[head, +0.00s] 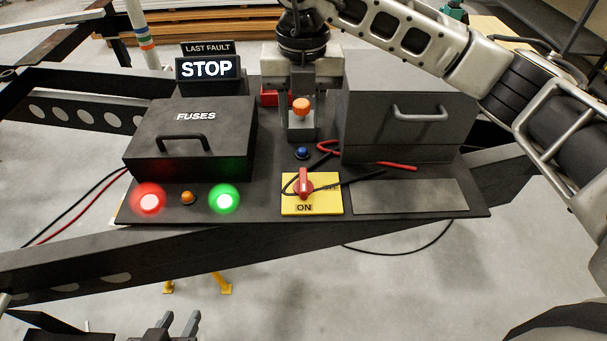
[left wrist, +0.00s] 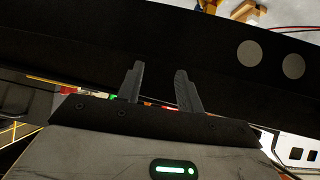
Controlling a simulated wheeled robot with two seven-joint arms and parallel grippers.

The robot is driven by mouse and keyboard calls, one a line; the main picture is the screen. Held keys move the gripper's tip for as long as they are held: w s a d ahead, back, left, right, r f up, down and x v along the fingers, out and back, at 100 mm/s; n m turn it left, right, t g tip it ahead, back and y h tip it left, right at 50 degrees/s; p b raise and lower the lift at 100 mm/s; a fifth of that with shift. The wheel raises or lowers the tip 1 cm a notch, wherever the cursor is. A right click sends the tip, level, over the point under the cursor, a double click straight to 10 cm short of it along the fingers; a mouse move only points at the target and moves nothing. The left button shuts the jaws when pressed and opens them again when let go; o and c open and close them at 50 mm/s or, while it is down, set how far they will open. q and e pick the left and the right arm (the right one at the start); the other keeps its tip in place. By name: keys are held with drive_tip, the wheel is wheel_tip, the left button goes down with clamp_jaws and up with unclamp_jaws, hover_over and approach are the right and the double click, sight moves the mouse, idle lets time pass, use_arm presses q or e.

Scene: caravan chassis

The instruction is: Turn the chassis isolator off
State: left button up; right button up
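The chassis isolator is a red rotary knob (head: 304,182) on a yellow plate (head: 325,207). Its handle stands roughly upright in the picture, with ON printed below it. A second label at the right is partly covered by a black cable (head: 350,182), which loops around or across the knob. My left gripper (head: 178,323) is low in the head view, in front of the panel and apart from the isolator. It is open and empty; its spread fingers (left wrist: 160,88) show in the left wrist view. My right gripper (head: 302,110) is behind the isolator, pointing down; its finger gap is unclear.
An orange knob (head: 301,105) shows at my right gripper. A FUSES box (head: 190,140) and a handled grey box (head: 408,120) flank it. Red (head: 149,203) and green (head: 224,199) lamps glow. A screen (head: 207,69) reads STOP under LAST FAULT. A dark beam (head: 110,255) runs along the front.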

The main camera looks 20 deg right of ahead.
sight(303, 179)
drive_tip(key=f, duration=0.8)
drive_tip(key=f+p, duration=0.1)
drive_tip(key=f, duration=0.6)
drive_tip(key=shift+d+f, duration=0.2)
drive_tip(key=shift+f, duration=0.2)
clamp_jaws()
